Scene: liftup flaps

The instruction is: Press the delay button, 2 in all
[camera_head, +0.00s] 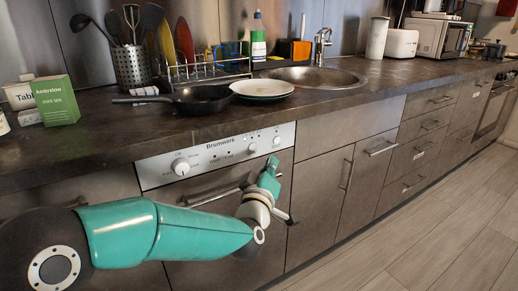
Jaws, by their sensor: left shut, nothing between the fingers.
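The delay button is on or among the controls of the white Brumwerk control panel (215,153), set under the counter edge; its label is too small to read. My right gripper is out of view.
A long handle (215,197) crosses the dishwasher front below the panel, behind my left arm. The dark countertop (330,92) overhangs above, with a pan (200,99), plates (262,88) and a green tea box (55,100). Floor (450,230) at right is clear.

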